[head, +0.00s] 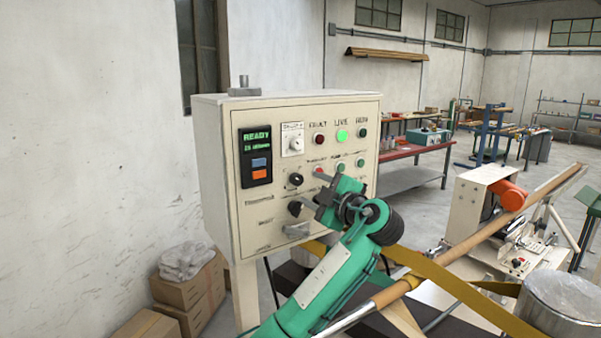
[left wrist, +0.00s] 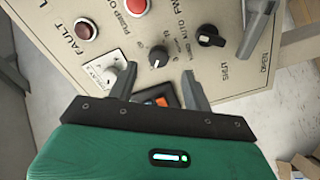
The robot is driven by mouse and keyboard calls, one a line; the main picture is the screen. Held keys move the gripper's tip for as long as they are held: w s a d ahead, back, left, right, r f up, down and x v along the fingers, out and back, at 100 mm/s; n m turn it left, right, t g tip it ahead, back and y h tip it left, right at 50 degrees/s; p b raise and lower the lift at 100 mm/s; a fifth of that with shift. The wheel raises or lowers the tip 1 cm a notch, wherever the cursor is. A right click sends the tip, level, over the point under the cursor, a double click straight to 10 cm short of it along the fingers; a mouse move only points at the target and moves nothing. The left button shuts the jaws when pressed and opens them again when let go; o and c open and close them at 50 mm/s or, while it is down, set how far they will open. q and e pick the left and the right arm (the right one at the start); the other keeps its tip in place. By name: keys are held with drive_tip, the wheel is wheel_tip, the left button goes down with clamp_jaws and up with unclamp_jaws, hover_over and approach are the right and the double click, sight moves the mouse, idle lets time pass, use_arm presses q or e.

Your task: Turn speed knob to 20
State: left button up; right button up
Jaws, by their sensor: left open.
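The cream control box (head: 222,225) carries a white dial (head: 295,145) on a white plate, its label too blurred to read surely. The dial also shows in the left wrist view (left wrist: 110,76), left of my fingers. Below it on the box is a black knob (head: 295,180), also in the left wrist view (left wrist: 158,57). A second black knob (head: 295,208) is lower. Which is the speed knob I cannot tell for sure. My left gripper (head: 311,191) is open at the panel; its fingers (left wrist: 158,72) point toward the upper black knob, with no visible grip. My right gripper is out of view.
A display (head: 256,154) on the box reads READY; its second line is unclear. Lamps and buttons (head: 341,136) lie right of the dial. A grey handle (head: 296,230) juts out low on the panel. A yellow strip (head: 440,280) and a roller are at the right; cartons (head: 190,292) stand lower left.

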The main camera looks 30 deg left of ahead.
sight(300, 181)
use_arm(q)
drive_tip(key=x, duration=0.1)
drive_tip(key=p+x, duration=0.2)
drive_tip(key=x, duration=0.1)
drive_tip(key=shift+r, duration=0.3)
drive_tip(key=shift+w+a+f+p, duration=0.1)
drive_tip(key=shift+w+a+p, duration=0.15)
drive_tip(key=shift+a+p, duration=0.3)
drive_tip(key=shift+w+a+f, duration=0.1)
drive_tip(key=shift+w+a, duration=0.05)
drive_tip(key=shift+a, duration=0.15)
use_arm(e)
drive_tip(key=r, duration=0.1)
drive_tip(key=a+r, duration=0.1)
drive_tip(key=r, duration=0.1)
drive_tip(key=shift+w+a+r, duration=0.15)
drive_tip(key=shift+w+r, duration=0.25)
use_arm(q)
drive_tip(key=shift+c, duration=0.2)
